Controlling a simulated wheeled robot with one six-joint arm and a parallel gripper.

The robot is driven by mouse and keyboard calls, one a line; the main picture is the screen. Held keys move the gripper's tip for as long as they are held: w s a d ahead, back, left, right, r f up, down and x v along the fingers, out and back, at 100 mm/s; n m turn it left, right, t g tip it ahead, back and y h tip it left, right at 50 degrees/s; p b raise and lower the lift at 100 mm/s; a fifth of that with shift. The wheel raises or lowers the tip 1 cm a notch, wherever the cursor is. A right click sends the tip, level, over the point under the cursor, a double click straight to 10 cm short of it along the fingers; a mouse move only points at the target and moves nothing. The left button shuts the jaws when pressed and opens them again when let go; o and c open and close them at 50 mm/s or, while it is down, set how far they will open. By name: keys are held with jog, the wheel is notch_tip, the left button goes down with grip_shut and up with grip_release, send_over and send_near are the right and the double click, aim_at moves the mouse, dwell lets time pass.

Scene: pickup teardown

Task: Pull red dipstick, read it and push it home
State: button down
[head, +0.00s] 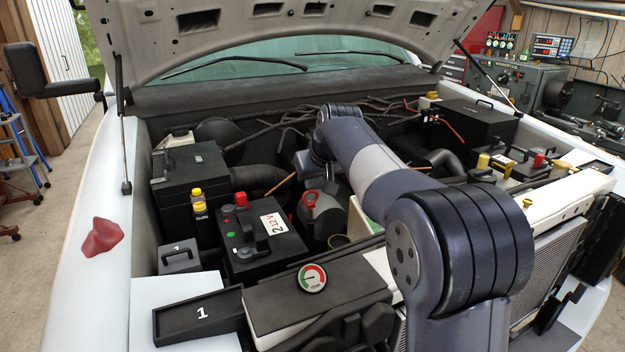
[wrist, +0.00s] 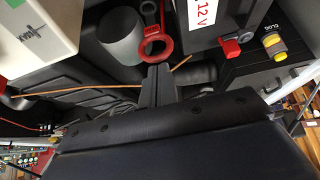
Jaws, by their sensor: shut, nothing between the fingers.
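The red dipstick handle is a ring (wrist: 168,45) on a thin stem in the wrist view. In the head view a red loop (head: 311,197), which looks like the same handle, shows by a dark rounded part in the middle of the engine bay. My gripper (wrist: 158,72) is shut and empty, its fingertips just below the ring in the wrist view. Whether the fingertips touch the ring, I cannot tell. In the head view my arm's wrist hides most of the gripper. The lower part of the dipstick is hidden.
A black 12 V battery (head: 262,238) with a red terminal cap stands left of the handle. An orange-brown cable (wrist: 100,87) crosses behind my fingers. A white box (wrist: 32,35) is at upper left in the wrist view.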

jog(key=shift+f, duration=0.15)
jog(key=shift+s+f+b, duration=0.1)
jog(key=shift+f+b, duration=1.35)
jog(key=shift+f, duration=0.8)
